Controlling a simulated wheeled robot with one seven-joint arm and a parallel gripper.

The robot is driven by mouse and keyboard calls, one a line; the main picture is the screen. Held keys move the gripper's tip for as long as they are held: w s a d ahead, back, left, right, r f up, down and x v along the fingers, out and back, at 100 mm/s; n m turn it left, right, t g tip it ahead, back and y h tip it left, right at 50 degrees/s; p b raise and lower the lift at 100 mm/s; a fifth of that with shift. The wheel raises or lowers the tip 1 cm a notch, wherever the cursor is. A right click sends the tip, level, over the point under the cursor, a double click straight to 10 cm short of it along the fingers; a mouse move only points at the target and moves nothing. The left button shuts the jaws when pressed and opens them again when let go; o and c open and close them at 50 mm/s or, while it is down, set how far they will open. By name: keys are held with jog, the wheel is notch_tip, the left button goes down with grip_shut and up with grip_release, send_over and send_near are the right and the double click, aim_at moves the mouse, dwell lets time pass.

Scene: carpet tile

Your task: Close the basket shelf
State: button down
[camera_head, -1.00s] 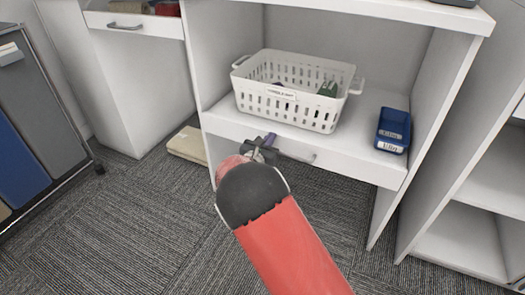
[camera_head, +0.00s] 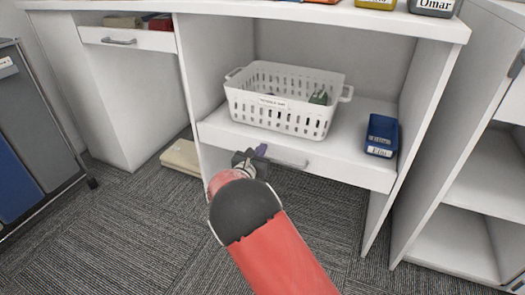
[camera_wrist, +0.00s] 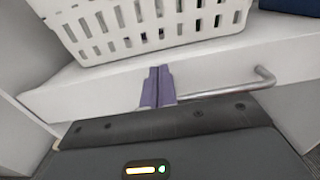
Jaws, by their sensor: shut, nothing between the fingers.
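The basket shelf (camera_head: 352,174) is a white pull-out shelf with a metal bar handle (camera_head: 290,163) on its front. It sticks out a little from the cabinet. A white slotted basket (camera_head: 285,117) with a label stands on it. My gripper (camera_head: 262,150) is at the left part of the shelf front, by the left end of the handle. In the wrist view its purple fingers (camera_wrist: 156,87) are together and empty, in front of the shelf's front face (camera_wrist: 110,92). I cannot tell whether they touch it. The handle (camera_wrist: 235,88) runs right from behind the fingers.
A blue bin (camera_head: 381,135) stands on the shelf's right side. A white drawer (camera_head: 130,40) is at the upper left, a dark cart (camera_head: 38,125) at the far left. A tan box (camera_head: 182,157) lies on the carpet. Open white shelves (camera_head: 465,190) stand at the right.

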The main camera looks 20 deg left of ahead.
jog(key=s+a, duration=0.1)
jog(key=s, duration=1.1)
jog(key=w+d+r+m+g+h+p, duration=0.1)
jog(key=d+r+m+g+h, duration=0.3)
jog(key=d, duration=0.5)
jog(key=w+d+r+m+g+h+p, duration=0.15)
jog(key=d+r+m, duration=0.35)
jog(key=d, duration=0.5)
jog(key=s+d+r+m+g+h, duration=0.1)
jog(key=s+d+r+m+g, duration=0.15)
jog(key=d+m, duration=0.35)
jog(key=s+d+r+m+g, duration=0.2)
jog(key=s+d+m+g, duration=0.15)
jog(key=d, duration=0.55)
jog(key=s+d+r+m+g+y+p, duration=0.2)
jog(key=s+d+r+m+g+y, duration=0.1)
jog(key=s+d+m, duration=0.55)
jog(key=s+r+m+t+y+p, duration=0.1)
jog(key=s+r+m+y, duration=0.1)
jog(key=s+m, duration=0.2)
jog(key=s+a+r+m+t+y+p, duration=0.1)
jog(key=s+m+y, duration=0.2)
jog(key=s, duration=0.7)
jog(key=shift+a+r+m, duration=0.25)
jog(key=shift+r+m, duration=0.15)
jog(key=shift+m, duration=0.1)
